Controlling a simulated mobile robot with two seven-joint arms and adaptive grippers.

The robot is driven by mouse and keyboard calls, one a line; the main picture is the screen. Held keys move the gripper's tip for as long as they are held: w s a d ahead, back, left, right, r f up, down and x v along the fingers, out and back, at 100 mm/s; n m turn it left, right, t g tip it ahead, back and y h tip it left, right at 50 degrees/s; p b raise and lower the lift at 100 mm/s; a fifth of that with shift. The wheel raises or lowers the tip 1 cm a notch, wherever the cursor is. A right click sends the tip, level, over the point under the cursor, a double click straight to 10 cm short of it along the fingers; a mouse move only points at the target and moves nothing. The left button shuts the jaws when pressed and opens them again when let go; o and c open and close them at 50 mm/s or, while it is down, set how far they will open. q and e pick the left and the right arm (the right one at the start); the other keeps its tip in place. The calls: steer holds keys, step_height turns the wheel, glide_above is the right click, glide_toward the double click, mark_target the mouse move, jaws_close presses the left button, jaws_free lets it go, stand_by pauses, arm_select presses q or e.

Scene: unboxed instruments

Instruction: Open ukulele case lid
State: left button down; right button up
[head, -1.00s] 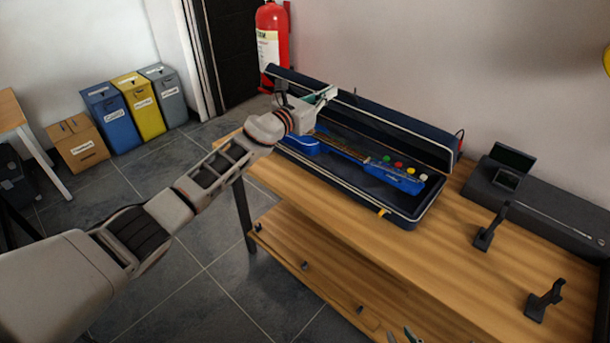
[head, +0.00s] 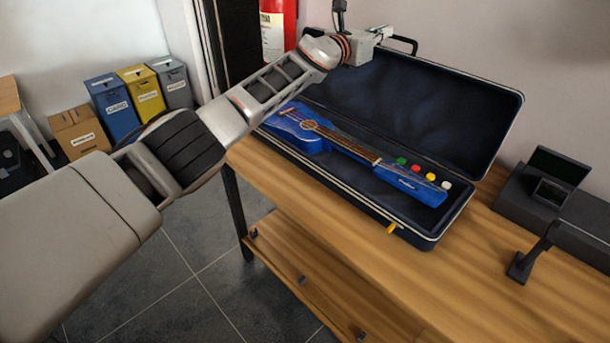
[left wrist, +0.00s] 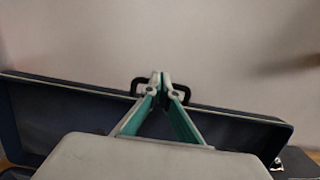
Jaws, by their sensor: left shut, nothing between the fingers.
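The ukulele case (head: 345,196) lies on the wooden table with its dark blue lid (head: 425,100) raised, standing steeply up near the wall. A blue ukulele (head: 312,132) lies inside the case, with several coloured round pieces (head: 417,169) beside its neck end. My left gripper (head: 380,34) is at the top edge of the lid, close to the black handle (head: 405,44). In the left wrist view its teal fingers (left wrist: 160,82) meet at their tips in front of the handle (left wrist: 137,88), with nothing between them. Whether they touch the lid is unclear. My right gripper is out of view.
A dark box with a small screen (head: 555,170) and a black stand (head: 520,268) are right of the case. The table front (head: 400,290) is clear. A red fire extinguisher (head: 272,32) stands behind my left arm. Bins (head: 112,108) are on the floor at left.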

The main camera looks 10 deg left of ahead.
arm_select(q)
steer(key=shift+b+x, duration=0.4)
steer(key=shift+x, duration=0.4)
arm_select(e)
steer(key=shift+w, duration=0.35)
arm_select(q)
steer(key=shift+r, duration=0.25)
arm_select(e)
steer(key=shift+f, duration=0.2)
